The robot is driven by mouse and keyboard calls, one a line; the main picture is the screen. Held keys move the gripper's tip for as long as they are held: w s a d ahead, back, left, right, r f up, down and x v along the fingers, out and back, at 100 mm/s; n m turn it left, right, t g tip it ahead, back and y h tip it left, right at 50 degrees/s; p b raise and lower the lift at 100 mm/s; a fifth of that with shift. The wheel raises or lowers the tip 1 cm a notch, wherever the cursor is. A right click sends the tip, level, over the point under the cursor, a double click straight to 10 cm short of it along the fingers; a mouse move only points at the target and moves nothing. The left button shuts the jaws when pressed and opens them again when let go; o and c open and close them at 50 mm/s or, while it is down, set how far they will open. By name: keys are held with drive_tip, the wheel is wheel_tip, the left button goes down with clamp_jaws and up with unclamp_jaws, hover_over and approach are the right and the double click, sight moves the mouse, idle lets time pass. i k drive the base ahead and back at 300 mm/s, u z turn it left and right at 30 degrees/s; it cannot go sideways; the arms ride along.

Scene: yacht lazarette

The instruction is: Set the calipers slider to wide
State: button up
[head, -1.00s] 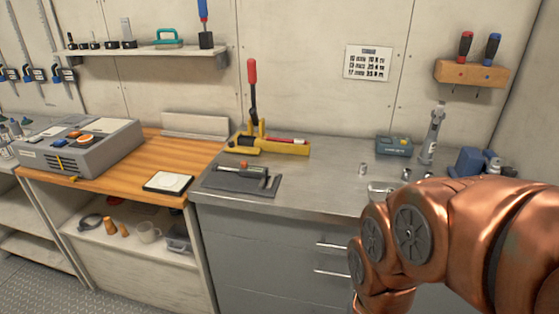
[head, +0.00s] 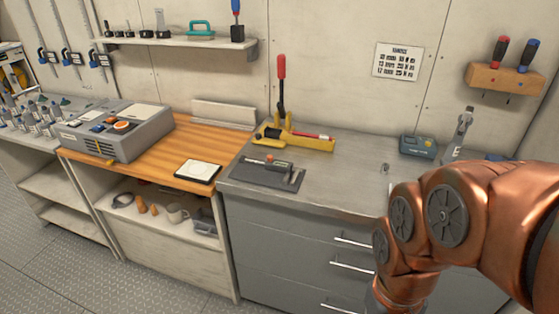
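The calipers (head: 266,163) lie on a dark grey mat (head: 284,183) on the steel counter, near its left end. The slider's exact opening is too small to read. My copper-coloured arm fills the lower right of the head view, well to the right of the calipers and apart from them. My gripper is not in view.
A yellow tool with a red upright lever (head: 281,95) stands behind the calipers. A white-topped pad (head: 198,171) and a grey device (head: 118,130) sit on the wooden bench to the left. A teal-grey box (head: 418,146) stands at the back right. The counter's middle is largely clear.

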sight(271, 165)
drive_tip(key=u, duration=0.5)
drive_tip(key=k, duration=0.6)
drive_tip(key=z, duration=0.2)
drive_tip(key=i, duration=1.4)
drive_tip(key=u, duration=0.9)
